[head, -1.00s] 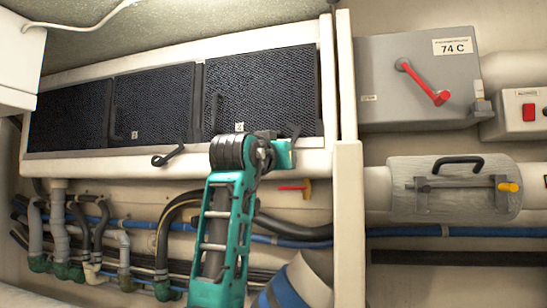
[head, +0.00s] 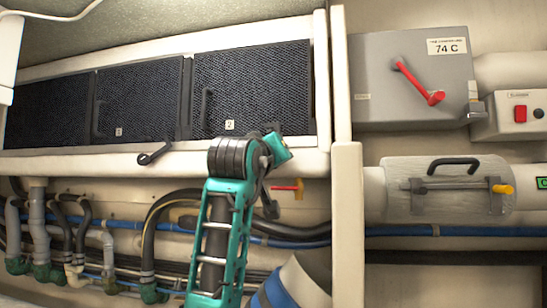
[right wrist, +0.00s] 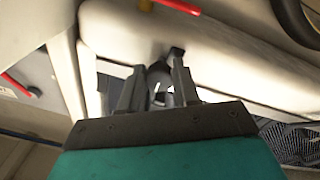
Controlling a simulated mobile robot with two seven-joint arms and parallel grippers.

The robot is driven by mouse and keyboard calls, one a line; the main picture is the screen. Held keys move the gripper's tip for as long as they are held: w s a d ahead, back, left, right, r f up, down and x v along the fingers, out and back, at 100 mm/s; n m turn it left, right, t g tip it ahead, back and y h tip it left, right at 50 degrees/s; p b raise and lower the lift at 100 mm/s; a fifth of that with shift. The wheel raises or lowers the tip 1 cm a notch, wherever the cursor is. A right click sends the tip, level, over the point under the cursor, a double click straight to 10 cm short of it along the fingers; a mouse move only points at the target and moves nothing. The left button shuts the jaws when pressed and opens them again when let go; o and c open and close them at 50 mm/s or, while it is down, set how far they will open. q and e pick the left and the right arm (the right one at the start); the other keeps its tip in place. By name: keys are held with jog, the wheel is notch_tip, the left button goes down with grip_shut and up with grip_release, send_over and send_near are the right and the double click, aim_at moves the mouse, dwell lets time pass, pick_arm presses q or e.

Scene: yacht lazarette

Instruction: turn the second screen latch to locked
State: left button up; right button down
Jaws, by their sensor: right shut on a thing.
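The second screen (head: 255,85), a dark mesh panel labelled 2, is the right one of the row in the head view. Its latch lies at the frame below it and is hidden there by my right arm. My right gripper (head: 276,149) is at the frame under the screen's lower right corner. In the right wrist view my right gripper (right wrist: 158,82) has its fingers around a dark rounded part, the second latch (right wrist: 160,92), and is shut on it. The latch's angle cannot be told. My left gripper is not in view.
The first screen's black latch (head: 155,153) sits tilted at left. A red-handled valve (head: 288,188) and hoses (head: 290,230) run close below my right gripper. A vertical post (head: 346,200) stands right of it, with a grey switch box (head: 380,105) beyond.

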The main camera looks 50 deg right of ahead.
jog(key=c, duration=0.8)
grip_release()
jog(key=shift+c, duration=0.2)
jog(key=b+v, duration=0.2)
jog(key=v, duration=1.1)
jog(key=shift+d, duration=0.1)
